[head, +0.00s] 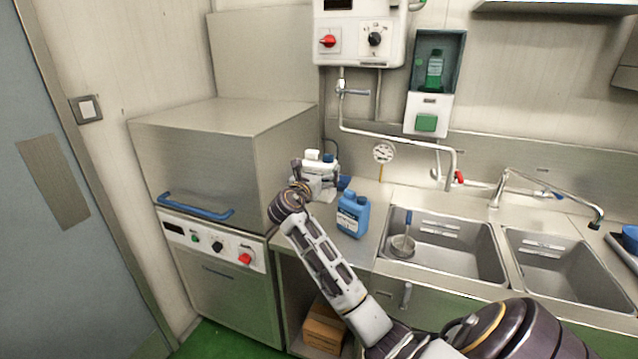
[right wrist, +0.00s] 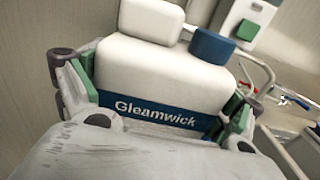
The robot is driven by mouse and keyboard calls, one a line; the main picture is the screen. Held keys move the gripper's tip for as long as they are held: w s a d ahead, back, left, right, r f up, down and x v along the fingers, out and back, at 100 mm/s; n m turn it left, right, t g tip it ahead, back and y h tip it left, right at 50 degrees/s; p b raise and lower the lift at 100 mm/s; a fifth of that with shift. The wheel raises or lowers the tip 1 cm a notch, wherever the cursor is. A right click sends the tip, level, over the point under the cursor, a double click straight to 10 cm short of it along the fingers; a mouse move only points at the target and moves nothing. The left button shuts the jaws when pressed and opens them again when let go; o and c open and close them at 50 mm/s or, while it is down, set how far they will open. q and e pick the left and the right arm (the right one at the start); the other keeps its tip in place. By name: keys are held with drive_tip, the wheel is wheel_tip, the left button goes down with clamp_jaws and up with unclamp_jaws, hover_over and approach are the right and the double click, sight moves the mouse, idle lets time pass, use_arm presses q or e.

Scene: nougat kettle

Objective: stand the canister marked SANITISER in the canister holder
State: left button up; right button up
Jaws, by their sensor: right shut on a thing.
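My right gripper (head: 317,186) is over the counter beside the big steel machine. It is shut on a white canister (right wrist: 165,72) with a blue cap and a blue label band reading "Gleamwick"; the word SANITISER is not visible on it. The same white canister shows partly behind my gripper in the head view (head: 312,165). The fingers of my right gripper (right wrist: 155,105) lie on both sides of the canister. A blue canister (head: 352,214) with a small unreadable label stands upright on the counter, right of my gripper. I cannot make out the canister holder. My left gripper is not in view.
A wall dispenser (head: 428,113) with a green bottle (head: 434,70) hangs above the counter. Two sinks (head: 440,240) lie to the right, one with a ladle-like tool (head: 404,240). The steel machine (head: 215,150) stands on the left. A cardboard box (head: 324,325) sits below the counter.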

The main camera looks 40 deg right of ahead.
drive_tip(key=shift+r, duration=0.9)
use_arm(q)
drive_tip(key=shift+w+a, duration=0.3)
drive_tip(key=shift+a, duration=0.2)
use_arm(e)
drive_tip(key=shift+r, duration=0.2)
